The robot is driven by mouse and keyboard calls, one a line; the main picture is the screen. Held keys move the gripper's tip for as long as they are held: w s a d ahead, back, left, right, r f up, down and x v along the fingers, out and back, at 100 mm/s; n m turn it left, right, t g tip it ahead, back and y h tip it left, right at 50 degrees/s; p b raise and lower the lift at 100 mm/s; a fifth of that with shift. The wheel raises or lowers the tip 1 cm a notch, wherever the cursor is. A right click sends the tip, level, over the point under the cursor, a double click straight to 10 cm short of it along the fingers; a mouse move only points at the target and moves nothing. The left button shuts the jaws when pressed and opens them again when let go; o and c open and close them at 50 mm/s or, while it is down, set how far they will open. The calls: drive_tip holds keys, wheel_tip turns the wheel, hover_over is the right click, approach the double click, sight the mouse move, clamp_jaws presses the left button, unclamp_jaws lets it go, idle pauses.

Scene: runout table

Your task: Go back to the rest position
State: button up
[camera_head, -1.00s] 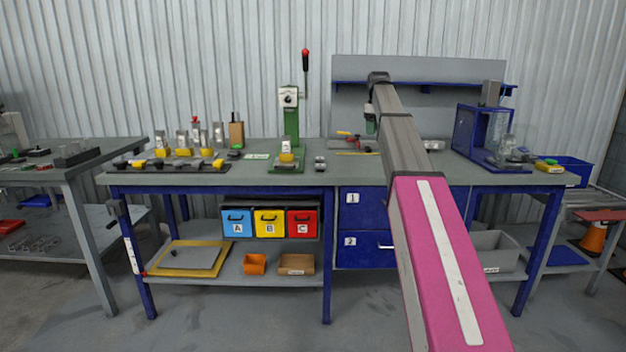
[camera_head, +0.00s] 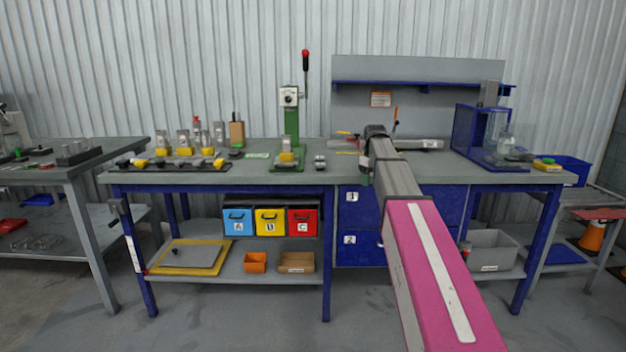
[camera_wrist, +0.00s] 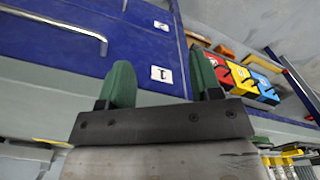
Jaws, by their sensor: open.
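My gripper (camera_wrist: 160,88) shows in the wrist view with its two green fingers apart and nothing between them. Beyond the fingers is the blue drawer unit (camera_wrist: 75,40) with its "1" and "2" labels, and the picture is turned nearly upside down. In the head view my arm reaches forward from the lower right to the front of the workbench (camera_head: 250,178). The end of my arm, with a bit of green finger (camera_head: 365,172), is at about the tabletop's height in front of the blue drawers (camera_head: 360,205).
A green press (camera_head: 291,120) stands mid-bench. A fixture board (camera_head: 170,166) with several parts is on the left, and a blue-framed machine (camera_head: 480,135) on the right. The floor in front is clear.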

drive_tip(key=s+a+f+m, duration=0.1)
drive_tip(key=s+f+m, duration=0.2)
drive_tip(key=s+f, duration=1.2)
drive_tip(key=s+a+f+m, duration=0.2)
drive_tip(key=s+f+m, duration=0.1)
drive_tip(key=s+f, duration=1.3)
wheel_tip(320, 180, down, 2)
drive_tip(key=shift+s+a+f+m, duration=0.15)
drive_tip(key=shift+s+a+m, duration=0.1)
drive_tip(key=shift+m, duration=0.05)
